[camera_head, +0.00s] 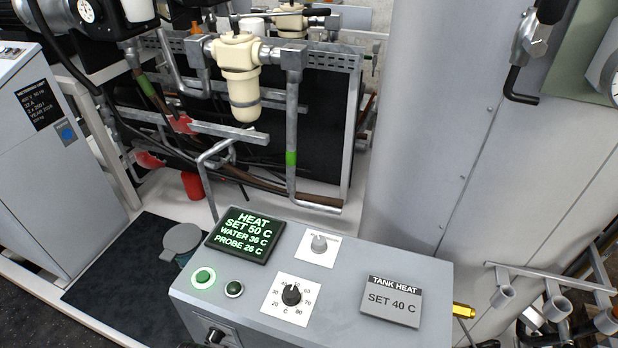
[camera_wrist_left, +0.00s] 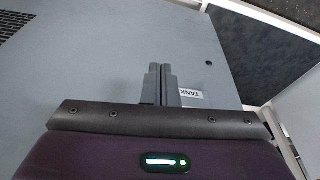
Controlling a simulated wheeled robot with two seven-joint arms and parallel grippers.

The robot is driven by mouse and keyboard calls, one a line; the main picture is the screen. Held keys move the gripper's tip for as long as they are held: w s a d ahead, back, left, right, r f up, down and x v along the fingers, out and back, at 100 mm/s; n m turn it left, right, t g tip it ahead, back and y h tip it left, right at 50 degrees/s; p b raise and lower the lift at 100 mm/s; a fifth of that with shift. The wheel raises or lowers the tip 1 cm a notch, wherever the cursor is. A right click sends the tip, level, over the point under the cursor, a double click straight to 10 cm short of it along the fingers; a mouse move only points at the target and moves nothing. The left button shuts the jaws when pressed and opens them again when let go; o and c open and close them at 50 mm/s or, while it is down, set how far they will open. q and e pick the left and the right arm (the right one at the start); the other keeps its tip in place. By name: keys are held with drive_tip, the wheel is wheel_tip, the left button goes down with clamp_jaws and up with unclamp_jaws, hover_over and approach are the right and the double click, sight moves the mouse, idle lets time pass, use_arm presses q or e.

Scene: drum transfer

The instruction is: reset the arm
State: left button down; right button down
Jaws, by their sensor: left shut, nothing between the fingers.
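My left gripper (camera_wrist_left: 160,85) shows in the left wrist view with its two grey fingers together and nothing between them. The fingers are in front of a plain grey panel (camera_wrist_left: 100,60) with a small white label reading TANK (camera_wrist_left: 191,98), partly hidden behind the finger. I cannot tell whether the fingers touch the panel. Neither gripper shows in the head view. There, a grey control box (camera_head: 400,255) carries a display (camera_head: 244,236) reading heat set 50 C, water 36 C, probe 26 C. A black dial (camera_head: 291,295) and a TANK HEAT sign (camera_head: 391,300) reading set 40 C are on its top.
A lit green button (camera_head: 203,278), a dark green button (camera_head: 234,288) and a grey knob (camera_head: 319,243) are also on the box. A large grey tank (camera_head: 430,120) stands behind it. Pipes with a cream filter (camera_head: 239,80) are at the back. A grey cabinet (camera_head: 60,150) stands left.

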use_arm(q)
drive_tip(key=s+f, duration=0.4)
drive_tip(key=f, duration=1)
drive_tip(key=s+a+f+g, duration=0.1)
drive_tip(key=s+a+f, duration=0.1)
drive_tip(key=s+f, duration=0.6)
drive_tip(key=s+a+f, duration=0.2)
drive_tip(key=s+f, duration=0.7)
drive_tip(key=s, duration=0.2)
drive_tip(key=shift+g, duration=0.4)
